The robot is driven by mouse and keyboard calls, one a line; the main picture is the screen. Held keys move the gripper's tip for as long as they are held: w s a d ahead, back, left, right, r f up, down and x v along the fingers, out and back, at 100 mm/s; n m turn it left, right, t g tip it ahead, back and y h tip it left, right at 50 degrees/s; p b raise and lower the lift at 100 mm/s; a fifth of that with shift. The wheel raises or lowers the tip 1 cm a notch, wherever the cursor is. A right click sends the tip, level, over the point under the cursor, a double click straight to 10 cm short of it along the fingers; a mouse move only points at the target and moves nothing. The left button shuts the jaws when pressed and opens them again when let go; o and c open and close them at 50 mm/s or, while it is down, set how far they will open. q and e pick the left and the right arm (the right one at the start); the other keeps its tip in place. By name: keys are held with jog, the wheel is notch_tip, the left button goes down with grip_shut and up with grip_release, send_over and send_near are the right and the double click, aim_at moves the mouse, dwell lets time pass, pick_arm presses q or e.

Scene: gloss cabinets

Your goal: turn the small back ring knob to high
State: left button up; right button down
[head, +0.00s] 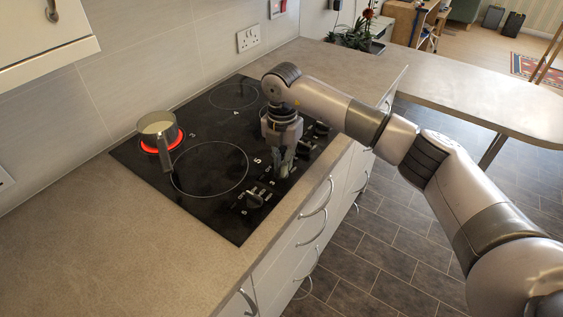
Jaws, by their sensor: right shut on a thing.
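The black hob (200,207) lies in the worktop, with a row of dark knobs along its right side. One ring (178,142) at the left of the hob glows red under a small pot (156,123) with pale contents. My right gripper (284,172) points down over the knob row and is shut on a knob that its fingers largely hide. A nearer knob (255,197) and farther knobs (320,129) stand free on either side of it. I cannot read the knob's setting. My left gripper is not in view.
The pot's handle (165,160) sticks out toward the front of the hob. Bare worktop (150,235) lies at the near left. Drawers with curved handles (317,199) run below the hob. A potted plant (357,37) stands at the back, and a white wall cabinet (45,40) hangs at upper left.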

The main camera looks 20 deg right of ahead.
jog(key=m, duration=0.3)
jog(key=shift+d+m, duration=0.1)
jog(key=shift+m, duration=0.2)
jog(key=shift+s+m, duration=0.1)
jog(key=shift+m, duration=1.7)
jog(key=c, duration=1.7)
grip_release()
jog(key=shift+r, duration=0.1)
notch_tip(320, 180, up, 12)
jog(key=shift+f, duration=0.1)
